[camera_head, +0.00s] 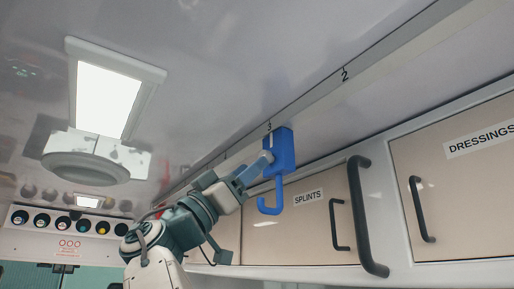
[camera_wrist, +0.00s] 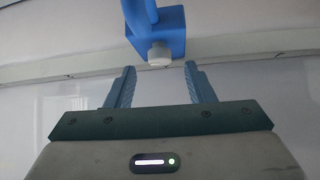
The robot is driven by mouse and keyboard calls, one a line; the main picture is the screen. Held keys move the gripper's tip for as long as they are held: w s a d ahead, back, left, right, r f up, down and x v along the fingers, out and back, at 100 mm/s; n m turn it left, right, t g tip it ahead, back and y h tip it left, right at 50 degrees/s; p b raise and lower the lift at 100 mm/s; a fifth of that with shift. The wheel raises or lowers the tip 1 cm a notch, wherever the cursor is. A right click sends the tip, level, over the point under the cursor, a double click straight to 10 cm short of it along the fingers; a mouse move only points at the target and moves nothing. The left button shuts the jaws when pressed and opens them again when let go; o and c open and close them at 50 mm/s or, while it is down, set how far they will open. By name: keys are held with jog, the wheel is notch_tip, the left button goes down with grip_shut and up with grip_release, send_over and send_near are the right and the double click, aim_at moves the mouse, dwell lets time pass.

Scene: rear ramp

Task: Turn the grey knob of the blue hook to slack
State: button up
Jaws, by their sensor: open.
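The blue hook (camera_head: 283,152) hangs from the ceiling rail beside the mark 3 in the head view. Its curved arm points down. It also shows at the top of the wrist view (camera_wrist: 172,35). Its round grey knob (camera_wrist: 159,54) shows in the wrist view, facing my gripper. In the head view the knob is hard to make out beside my fingers. My gripper (camera_wrist: 158,82) is open, its two blue fingers apart, one to each side of and just short of the knob. Nothing is between the fingertips. In the head view my gripper (camera_head: 262,163) reaches up to the hook's left side.
The ceiling rail (camera_head: 345,78) runs diagonally across the head view. Closed cabinets marked SPLINTS (camera_head: 314,222) and DRESSINGS (camera_head: 470,185) stand at the right, with dark handles. A black grab bar (camera_head: 362,215) sticks out between them. A lit ceiling lamp (camera_head: 107,95) is at the upper left.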

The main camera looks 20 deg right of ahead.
jog(key=shift+p+x, duration=0.85)
jog(key=shift+x, duration=0.9)
jog(key=c, duration=1)
jog(key=shift+f, duration=0.1)
